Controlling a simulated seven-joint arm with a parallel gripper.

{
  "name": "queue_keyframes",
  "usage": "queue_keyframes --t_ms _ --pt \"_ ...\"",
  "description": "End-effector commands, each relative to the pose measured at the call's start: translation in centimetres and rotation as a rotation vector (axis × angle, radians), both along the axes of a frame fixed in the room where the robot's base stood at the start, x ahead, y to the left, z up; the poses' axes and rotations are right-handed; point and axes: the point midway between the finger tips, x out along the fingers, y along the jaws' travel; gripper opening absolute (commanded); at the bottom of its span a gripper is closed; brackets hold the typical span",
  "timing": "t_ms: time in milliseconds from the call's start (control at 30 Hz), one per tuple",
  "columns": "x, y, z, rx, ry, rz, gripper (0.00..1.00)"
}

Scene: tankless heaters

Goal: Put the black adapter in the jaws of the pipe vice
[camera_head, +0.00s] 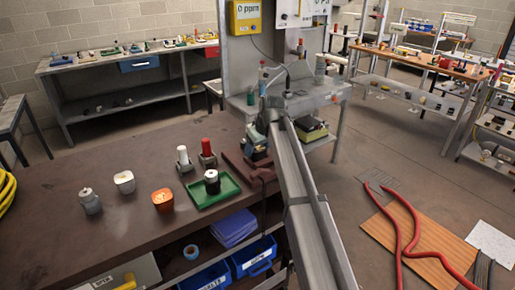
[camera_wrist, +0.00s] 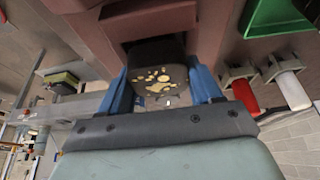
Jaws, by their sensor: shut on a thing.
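My gripper (camera_wrist: 163,88) has two blue fingers. They are shut on the sides of a dark block with a gold-speckled face, which appears to be the black adapter (camera_wrist: 158,72). The brown-red pipe vice (camera_wrist: 215,40) fills the top middle of the wrist view, right by the held adapter. Whether the adapter is between the jaws or only in front of them cannot be told. In the head view the vice (camera_head: 238,167) is at the bench's right end, with my gripper (camera_head: 256,150) over it. My arm and gripper hide much of the vice and the adapter there.
A green tray (camera_head: 229,190) holding a black and white piece is left of the vice. Red-topped (camera_head: 206,147) and white-topped (camera_head: 183,154) pieces stand behind it. An orange cup (camera_head: 162,200), a white cup (camera_head: 124,182) and a grey bottle (camera_head: 90,201) stand further left.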

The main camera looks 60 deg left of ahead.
Motion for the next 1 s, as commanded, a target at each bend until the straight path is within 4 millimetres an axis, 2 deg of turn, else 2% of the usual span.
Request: queue_keyframes --t_ms 33,67,300,667,767,1000 --pt "0.0 0.0 -0.1 0.001 0.000 0.000 0.06" --pt "0.0 0.0 -0.1 0.000 0.000 0.000 0.66" --pt "0.0 0.0 -0.1 0.000 0.000 0.000 0.89" --pt "0.0 -0.1 0.4 0.000 0.000 0.000 0.89" --pt "0.0 -0.6 1.4 0.000 0.000 0.000 0.89" --pt "0.0 -2.2 5.5 0.002 -0.001 0.000 0.89"
